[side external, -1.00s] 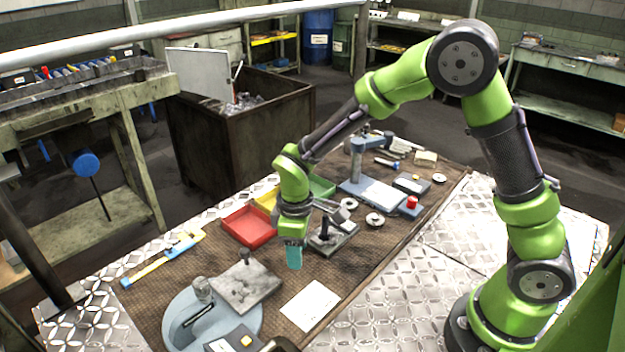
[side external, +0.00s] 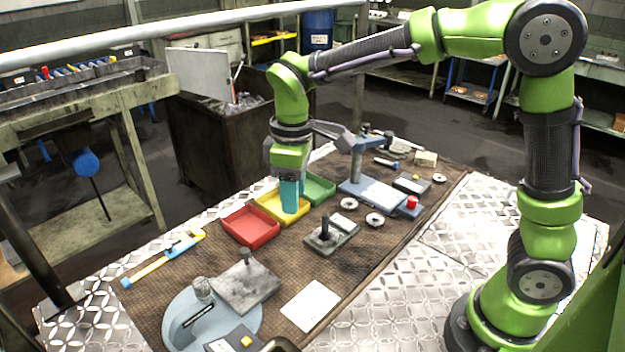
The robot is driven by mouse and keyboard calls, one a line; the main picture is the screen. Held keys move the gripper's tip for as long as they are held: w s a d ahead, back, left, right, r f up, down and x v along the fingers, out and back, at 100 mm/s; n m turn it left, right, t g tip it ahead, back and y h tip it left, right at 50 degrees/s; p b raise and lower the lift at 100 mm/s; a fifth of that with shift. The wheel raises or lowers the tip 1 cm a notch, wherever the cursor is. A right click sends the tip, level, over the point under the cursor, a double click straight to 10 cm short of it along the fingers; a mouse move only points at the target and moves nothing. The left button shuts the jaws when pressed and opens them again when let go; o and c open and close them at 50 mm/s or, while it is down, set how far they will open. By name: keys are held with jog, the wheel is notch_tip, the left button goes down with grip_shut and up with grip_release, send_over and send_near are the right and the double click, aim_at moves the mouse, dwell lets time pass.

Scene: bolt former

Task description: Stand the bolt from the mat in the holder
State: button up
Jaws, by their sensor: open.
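A dark bolt (side external: 325,226) stands upright on the small grey block that looks like the holder (side external: 345,232), in the middle of the brown work mat (side external: 275,275). How deep it sits in the block is too small to tell. My gripper (side external: 289,211) has teal fingers that point down over the yellow tray, left of the bolt and apart from it. It is open, and no object shows in it. The gap between its fingers is hard to see from this side.
Red (side external: 250,238), yellow (side external: 268,204) and green (side external: 320,188) trays stand behind. A blue-grey stand (side external: 372,192) is at the back right. A grey plate (side external: 262,285) and round base (side external: 235,325) are front left. A bare white sheet (side external: 311,305) lies in front.

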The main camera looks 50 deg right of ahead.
jog(key=s+d+r+m+t+y, duration=0.1)
jog(key=s+d+r+m+t, duration=0.2)
jog(key=s+m, duration=0.2)
jog(key=s+d+r+m+t, duration=0.3)
jog(key=s+d+m+t, duration=0.1)
jog(key=s, duration=0.5)
jog(key=shift+s+d+m+y, duration=0.3)
jog(key=shift+m+y, duration=0.1)
jog(key=shift+m, duration=0.3)
jog(key=shift+o, duration=0.5)
jog(key=shift+o, duration=1.1)
jog(key=shift+d+f, duration=0.15)
jog(key=shift+f, duration=0.05)
jog(key=o, duration=0.7)
jog(key=w+d+f+g+h, duration=0.1)
jog(key=w+d+f+g, duration=0.2)
jog(key=w+d, duration=0.2)
jog(key=shift+w+d, duration=0.2)
jog(key=shift+w, duration=0.1)
jog(key=w+d+f+n+g+h, duration=0.1)
jog(key=w+d+f+n+g, duration=0.1)
jog(key=w+d+n+g, duration=0.45)
notch_tip(320, 180, down, 10)
jog(key=s+d+m+t, duration=0.1)
jog(key=m+t, duration=0.1)
jog(key=shift+s+d, duration=0.35)
